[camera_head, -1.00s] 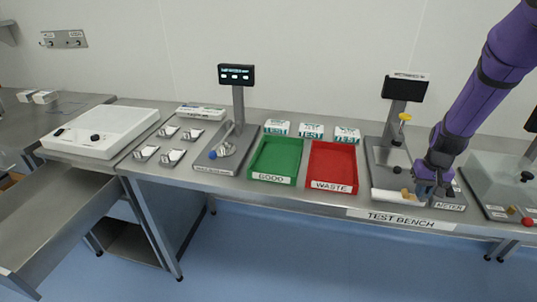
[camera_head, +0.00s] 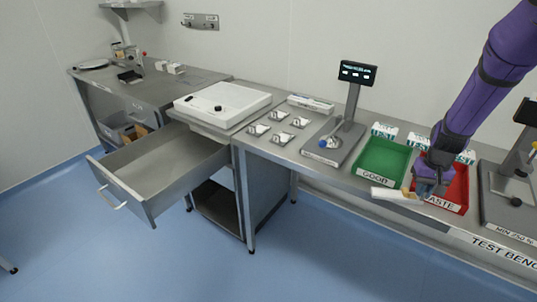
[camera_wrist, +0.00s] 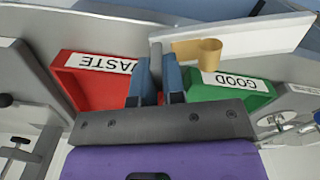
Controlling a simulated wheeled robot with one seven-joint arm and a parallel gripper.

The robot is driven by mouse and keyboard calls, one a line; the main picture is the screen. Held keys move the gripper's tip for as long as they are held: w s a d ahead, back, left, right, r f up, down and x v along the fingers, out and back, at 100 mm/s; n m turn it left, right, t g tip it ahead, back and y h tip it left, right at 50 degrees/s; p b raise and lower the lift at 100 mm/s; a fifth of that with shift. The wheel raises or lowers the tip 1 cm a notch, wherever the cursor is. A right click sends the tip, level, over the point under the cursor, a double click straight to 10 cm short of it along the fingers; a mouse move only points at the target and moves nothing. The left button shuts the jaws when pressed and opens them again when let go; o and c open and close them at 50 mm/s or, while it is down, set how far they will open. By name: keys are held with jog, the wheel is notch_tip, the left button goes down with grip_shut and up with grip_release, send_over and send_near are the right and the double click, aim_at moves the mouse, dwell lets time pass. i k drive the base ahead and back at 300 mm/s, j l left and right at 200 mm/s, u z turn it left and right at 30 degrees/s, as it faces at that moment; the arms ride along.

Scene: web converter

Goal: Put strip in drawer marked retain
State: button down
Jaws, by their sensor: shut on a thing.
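My gripper (camera_head: 422,187) is shut on a white strip (camera_head: 394,195) with a tan part beside the fingers. The gripper is in front of the red WASTE tray (camera_head: 455,196), and the strip sticks out to the left towards the green GOOD tray (camera_head: 363,174). In the wrist view the fingers (camera_wrist: 160,82) grip one end, and the pale strip (camera_wrist: 250,38) extends to the upper right, with a tan curled piece (camera_wrist: 208,52) near the fingers. An open, apparently empty metal drawer (camera_head: 140,190) juts out at left; I can read no label on it.
A white flat device (camera_head: 222,105) stands on the counter behind the drawer. Several small metal holders (camera_head: 279,138) and a stand with a screen (camera_head: 356,74) are between it and the trays. Blue floor (camera_head: 330,262) is clear in front of the bench.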

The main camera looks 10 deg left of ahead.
aim_at(159, 175)
jog(key=i+j+u, duration=0.65)
jog(key=i+j, duration=0.05)
jog(key=j, duration=0.05)
